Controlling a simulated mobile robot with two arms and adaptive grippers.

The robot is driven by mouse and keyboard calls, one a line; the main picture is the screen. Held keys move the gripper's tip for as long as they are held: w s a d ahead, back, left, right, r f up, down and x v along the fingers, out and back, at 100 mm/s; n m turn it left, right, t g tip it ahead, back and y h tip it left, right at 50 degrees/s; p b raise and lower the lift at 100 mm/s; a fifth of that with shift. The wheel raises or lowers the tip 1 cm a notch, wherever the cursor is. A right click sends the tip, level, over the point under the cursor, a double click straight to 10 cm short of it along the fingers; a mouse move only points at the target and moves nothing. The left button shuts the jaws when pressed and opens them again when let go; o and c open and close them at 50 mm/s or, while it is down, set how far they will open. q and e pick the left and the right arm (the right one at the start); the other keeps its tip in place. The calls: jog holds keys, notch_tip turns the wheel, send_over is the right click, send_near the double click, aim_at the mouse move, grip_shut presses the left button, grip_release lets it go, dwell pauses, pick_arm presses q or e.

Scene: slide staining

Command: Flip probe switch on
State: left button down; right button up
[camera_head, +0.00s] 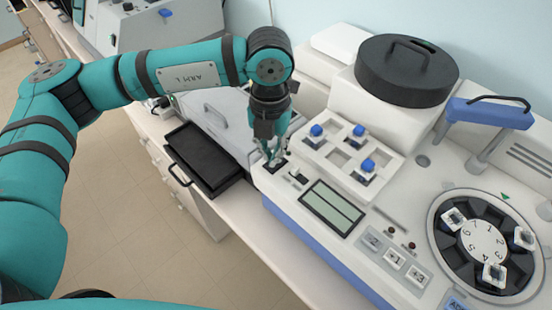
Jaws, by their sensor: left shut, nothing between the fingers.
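My left gripper (273,157) points down, shut and empty, at the front left corner of the white staining machine (262,181). Its fingertips are at a small dark switch plate (276,167) and partly hide it. I cannot tell whether they touch it or which way any lever there is set. A second small switch (298,176) with a pale lever sits just to the right, left of the grey-green display (332,208). I cannot read which switch is the probe switch. My right gripper is not in view.
A rack (345,157) with several blue-topped pieces stands behind the switches. Numbered buttons (393,261) and a round carousel (443,238) lie to the right. A black-lidded vessel (405,72) stands behind. An open black drawer (205,158) juts out left of the gripper.

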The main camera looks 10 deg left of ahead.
pick_arm(q)
jog(key=shift+f+b, duration=0.5)
dwell(0.8)
jog(key=shift+s+f+b, duration=0.1)
jog(key=shift+f+b, duration=0.75)
jog(key=shift+b, duration=0.05)
jog(key=shift+r, duration=0.2)
jog(key=shift+r+p, duration=0.35)
jog(key=shift+r, duration=0.2)
jog(key=shift+r+p, duration=0.95)
jog(key=shift+r, duration=1.9)
jog(key=shift+f, duration=0.1)
